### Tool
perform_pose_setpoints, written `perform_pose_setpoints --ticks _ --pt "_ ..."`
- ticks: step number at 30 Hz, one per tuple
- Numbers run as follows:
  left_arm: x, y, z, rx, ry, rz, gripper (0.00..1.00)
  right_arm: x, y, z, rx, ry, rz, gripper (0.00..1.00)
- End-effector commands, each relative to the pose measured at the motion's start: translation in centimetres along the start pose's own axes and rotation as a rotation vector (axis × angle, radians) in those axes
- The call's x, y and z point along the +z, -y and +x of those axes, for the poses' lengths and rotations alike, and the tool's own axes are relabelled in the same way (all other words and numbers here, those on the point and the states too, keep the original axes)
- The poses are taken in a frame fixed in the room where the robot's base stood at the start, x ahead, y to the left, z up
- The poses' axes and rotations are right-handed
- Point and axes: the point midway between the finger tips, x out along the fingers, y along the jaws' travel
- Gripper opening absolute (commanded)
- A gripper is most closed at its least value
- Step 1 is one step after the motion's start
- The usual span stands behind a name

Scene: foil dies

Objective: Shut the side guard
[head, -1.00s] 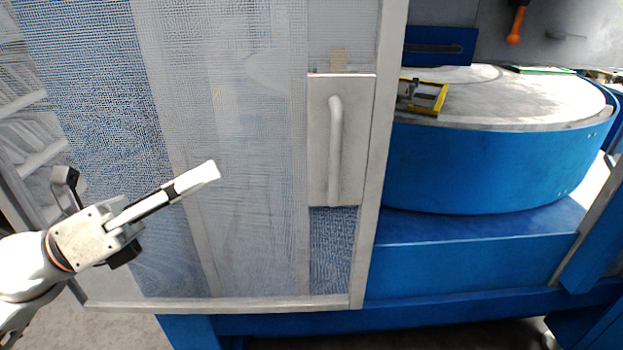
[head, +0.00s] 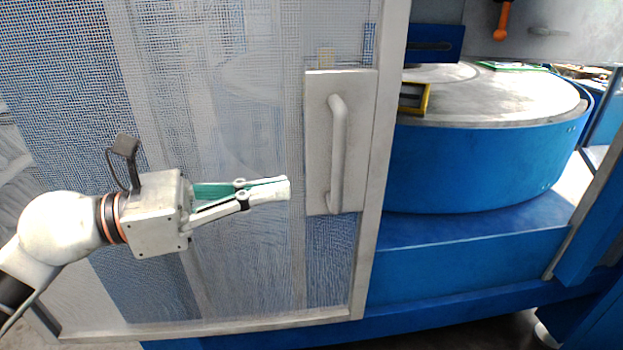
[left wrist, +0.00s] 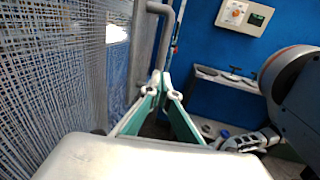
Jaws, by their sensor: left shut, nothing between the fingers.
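The side guard (head: 232,262) is a mesh panel in a pale metal frame, filling the left and middle of the head view. It covers the left part of the blue machine, and the opening to its right is uncovered. Its handle (head: 338,155) is a grey vertical bar on a pale plate; the handle also shows in the left wrist view (left wrist: 139,50). My left gripper (head: 284,187) is shut and empty, in front of the mesh just left of the handle plate. In the left wrist view its fingertips (left wrist: 161,80) show close to the handle bar; contact cannot be told.
A round grey table (head: 500,98) on a blue drum (head: 480,165) stands right of the guard, with a yellow-edged item (head: 424,100) on it. An orange-handled thing (head: 502,22) hangs above. A control box (left wrist: 243,16) is on a blue wall in the left wrist view.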

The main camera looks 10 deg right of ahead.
Motion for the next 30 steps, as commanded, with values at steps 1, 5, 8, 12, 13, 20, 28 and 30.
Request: perform_pose_setpoints --ticks 1,5,8,12,13,20,28,30 --pt "0.3 0.1 1.1 -0.003 0.002 0.002 0.00 -0.1 -0.1 -0.1 0.002 -0.001 0.000 0.52" --pt "0.2 0.1 3.2 -0.002 0.002 0.001 0.00 -0.1 -0.1 -0.1 0.002 0.002 0.001 0.52" --pt "0.1 0.1 4.5 -0.002 0.002 0.000 0.00 0.0 -0.1 -0.2 0.003 0.003 0.001 0.52" --pt "0.0 0.0 5.5 -0.001 0.000 -0.002 0.00 0.0 -0.1 -0.2 0.003 0.004 0.001 0.52" --pt "-0.1 0.0 5.6 0.000 0.000 -0.002 0.00 0.0 -0.1 -0.2 0.003 0.004 0.001 0.52" --pt "-0.1 0.0 5.9 0.000 0.000 -0.003 0.00 0.3 -0.1 -0.2 0.002 0.009 0.001 0.52" --pt "0.0 0.0 5.9 0.000 0.000 -0.002 0.00 0.3 -0.1 -0.2 0.002 0.009 0.002 0.52" --pt "0.0 0.0 6.0 0.000 0.000 -0.002 0.00 0.1 -0.1 -0.2 0.003 0.007 0.002 0.52"
